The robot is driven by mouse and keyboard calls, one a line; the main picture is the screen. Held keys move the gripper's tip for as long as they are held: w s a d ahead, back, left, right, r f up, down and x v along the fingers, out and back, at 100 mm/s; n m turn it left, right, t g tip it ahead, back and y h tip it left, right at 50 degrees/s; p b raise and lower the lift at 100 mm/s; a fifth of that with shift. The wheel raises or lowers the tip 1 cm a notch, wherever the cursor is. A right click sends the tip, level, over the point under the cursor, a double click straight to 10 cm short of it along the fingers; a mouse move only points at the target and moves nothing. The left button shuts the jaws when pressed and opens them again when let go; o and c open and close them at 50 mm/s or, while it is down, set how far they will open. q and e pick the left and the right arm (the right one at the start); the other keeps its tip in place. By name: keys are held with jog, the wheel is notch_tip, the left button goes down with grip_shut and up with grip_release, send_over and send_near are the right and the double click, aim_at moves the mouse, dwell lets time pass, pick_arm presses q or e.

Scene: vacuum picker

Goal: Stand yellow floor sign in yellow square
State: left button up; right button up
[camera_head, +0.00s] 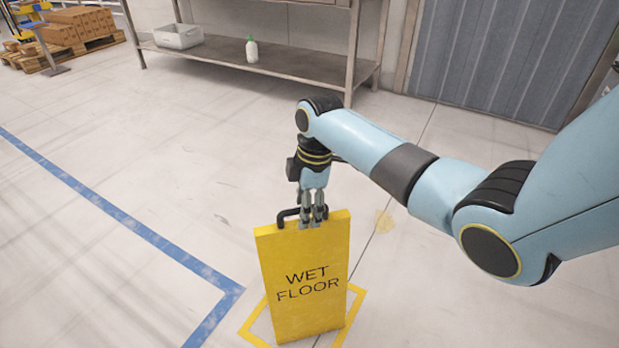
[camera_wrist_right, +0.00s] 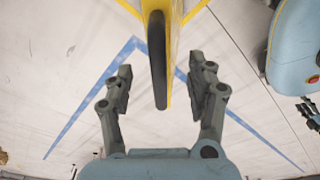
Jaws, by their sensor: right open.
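The yellow floor sign (camera_head: 305,262) reads WET FLOOR and stands upright in the middle of the head view. Its base is inside the yellow square (camera_head: 357,293) marked on the floor, which shows partly around it. My right gripper (camera_head: 313,222) is at the sign's black handle (camera_head: 284,215). In the right wrist view, the two fingers of my right gripper (camera_wrist_right: 158,80) are spread, one on each side of the dark handle (camera_wrist_right: 157,55), with gaps between. The sign's yellow top edge (camera_wrist_right: 176,22) shows beyond the handle. My left gripper is not in the head view.
A blue floor line (camera_head: 120,215) runs along the left and turns a corner near the square. A metal shelf (camera_head: 270,65) at the back holds a grey bin (camera_head: 179,37) and a white bottle (camera_head: 252,50). Boxes on a pallet (camera_head: 75,50) stand far left. Floor left of the sign is clear.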

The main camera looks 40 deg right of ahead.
jog(key=shift+d+r, duration=0.1)
jog(key=shift+r, duration=0.75)
jog(key=r+p, duration=0.2)
jog(key=r, duration=0.1)
jog(key=shift+s+d+r, duration=0.1)
jog(key=shift+d, duration=0.1)
jog(key=shift+s+r+p, duration=0.1)
jog(key=shift+r+p, duration=0.2)
jog(key=shift+r, duration=0.3)
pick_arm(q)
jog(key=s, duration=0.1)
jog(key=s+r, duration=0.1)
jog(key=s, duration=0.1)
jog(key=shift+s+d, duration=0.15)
